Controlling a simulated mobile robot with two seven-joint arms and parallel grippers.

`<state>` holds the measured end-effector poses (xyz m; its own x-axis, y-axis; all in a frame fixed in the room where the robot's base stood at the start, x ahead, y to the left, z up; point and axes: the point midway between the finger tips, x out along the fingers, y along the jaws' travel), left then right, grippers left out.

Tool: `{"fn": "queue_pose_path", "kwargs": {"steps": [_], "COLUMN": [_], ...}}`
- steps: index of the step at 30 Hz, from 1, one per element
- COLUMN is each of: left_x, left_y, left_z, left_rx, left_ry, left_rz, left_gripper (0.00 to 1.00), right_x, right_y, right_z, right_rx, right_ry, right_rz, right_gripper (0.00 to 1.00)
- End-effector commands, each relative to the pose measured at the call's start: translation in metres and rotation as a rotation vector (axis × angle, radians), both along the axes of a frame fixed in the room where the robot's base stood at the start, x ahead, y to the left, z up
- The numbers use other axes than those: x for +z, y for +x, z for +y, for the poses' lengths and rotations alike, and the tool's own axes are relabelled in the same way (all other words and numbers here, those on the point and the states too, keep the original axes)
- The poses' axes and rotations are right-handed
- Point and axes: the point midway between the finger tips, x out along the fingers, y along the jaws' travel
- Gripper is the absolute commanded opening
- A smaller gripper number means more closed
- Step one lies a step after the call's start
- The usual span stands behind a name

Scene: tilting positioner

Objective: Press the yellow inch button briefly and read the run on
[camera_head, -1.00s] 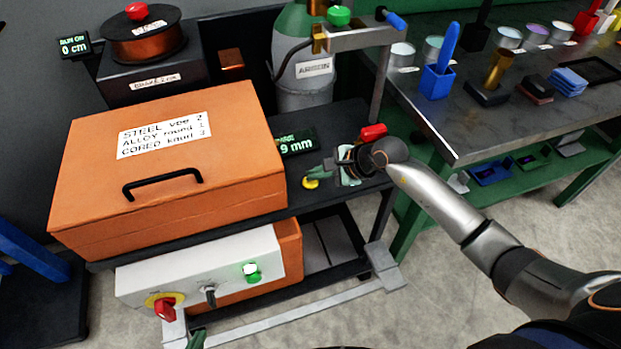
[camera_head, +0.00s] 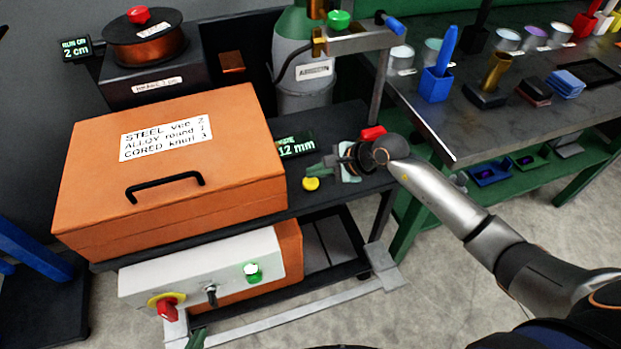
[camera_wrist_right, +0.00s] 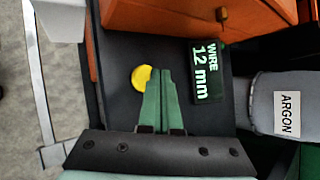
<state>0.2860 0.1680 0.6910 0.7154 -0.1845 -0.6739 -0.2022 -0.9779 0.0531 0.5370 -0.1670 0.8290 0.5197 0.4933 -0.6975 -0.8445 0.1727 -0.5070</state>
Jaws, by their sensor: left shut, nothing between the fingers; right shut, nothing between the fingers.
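The yellow inch button (camera_head: 311,184) is on the dark shelf just right of the orange box; it also shows in the right wrist view (camera_wrist_right: 141,77). My right gripper (camera_head: 313,171) is shut and empty. In the right wrist view its green fingertips (camera_wrist_right: 160,72) appear beside the button and overlap its edge; I cannot tell whether they touch it. The run on display (camera_head: 76,48) at the back left reads 2 cm. The wire display (camera_wrist_right: 207,72) reads 12 mm. Of my left gripper (camera_head: 196,338), only a green part shows at the bottom edge, shut and empty.
The orange box (camera_head: 230,180) with a black handle stands left of the button. Below it is a white panel (camera_head: 200,272) with a red knob and a lit green button. The argon cylinder (camera_head: 305,52) stands behind. A grey workbench (camera_head: 455,125) is at the right.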

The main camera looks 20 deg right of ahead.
Motion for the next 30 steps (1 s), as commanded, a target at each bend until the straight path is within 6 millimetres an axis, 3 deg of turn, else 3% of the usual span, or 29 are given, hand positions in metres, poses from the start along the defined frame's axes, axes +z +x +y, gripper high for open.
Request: {"fn": "queue_pose_path", "kwargs": {"steps": [9, 24, 30], "left_x": [0.002, 0.035, 0.035], "left_y": [0.0, 0.0, 0.0], "left_z": [0.0, 0.0, 0.0], "left_rx": [0.0, 0.0, 0.0], "left_ry": [0.0, 0.0, 0.0], "left_rz": [0.0, 0.0, 0.0], "left_gripper": [0.0, 0.0, 0.0], "right_x": [0.003, 0.049, 0.05], "right_y": [0.0, 0.0, 0.0], "right_z": [0.0, 0.0, 0.0], "right_rx": [0.0, 0.001, 0.0], "right_ry": [0.001, 0.0, 0.002], "right_rz": [-0.001, -0.002, 0.0], "right_gripper": [0.0, 0.0, 0.0]}}
